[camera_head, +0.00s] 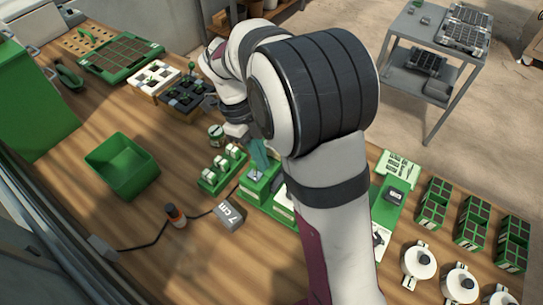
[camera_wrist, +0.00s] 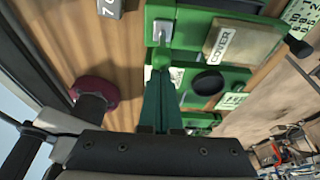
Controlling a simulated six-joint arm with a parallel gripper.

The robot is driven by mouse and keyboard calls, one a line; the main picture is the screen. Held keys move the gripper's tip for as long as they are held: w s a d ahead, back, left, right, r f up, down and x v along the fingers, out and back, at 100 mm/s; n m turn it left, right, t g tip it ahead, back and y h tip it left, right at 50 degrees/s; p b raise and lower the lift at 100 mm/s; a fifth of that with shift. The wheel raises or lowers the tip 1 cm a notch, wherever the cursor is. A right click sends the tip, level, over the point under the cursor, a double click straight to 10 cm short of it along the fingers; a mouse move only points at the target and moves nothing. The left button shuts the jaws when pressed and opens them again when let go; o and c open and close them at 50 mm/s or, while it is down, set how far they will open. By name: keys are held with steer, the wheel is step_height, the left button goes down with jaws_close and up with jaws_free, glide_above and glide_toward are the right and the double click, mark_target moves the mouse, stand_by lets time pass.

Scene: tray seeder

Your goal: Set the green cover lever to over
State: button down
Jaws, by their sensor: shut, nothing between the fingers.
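The green seeder body shows in the wrist view (camera_wrist: 195,15) with a tan plate marked COVER (camera_wrist: 222,42). Left of that plate is a small metal plate (camera_wrist: 163,32) with a green lever (camera_wrist: 162,57) at its lower edge. My gripper (camera_wrist: 163,76) has its teal fingers shut and empty, tips close to the lever. I cannot tell whether they touch it. In the head view my gripper (camera_head: 260,160) is over the green housing (camera_head: 257,192); my arm hides much of the machine. The lever's set position cannot be read.
A green bin (camera_head: 121,165) is farther left. White lidded pots (camera_head: 419,262) and green cell packs (camera_head: 433,204) stand right.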

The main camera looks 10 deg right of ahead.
steer(key=shift+w+a+g+h, duration=0.5)
steer(key=shift+g+h, duration=0.1)
steer(key=shift+w+a, duration=1.15)
steer(key=shift+a, duration=0.1)
steer(key=s+d+r, duration=0.1)
steer(key=s+d, duration=0.1)
steer(key=shift+s+d+r, duration=0.35)
steer(key=shift+d, duration=0.05)
steer(key=w+a+r, duration=0.4)
steer(key=r, duration=0.3)
steer(key=shift+w+a, duration=0.4)
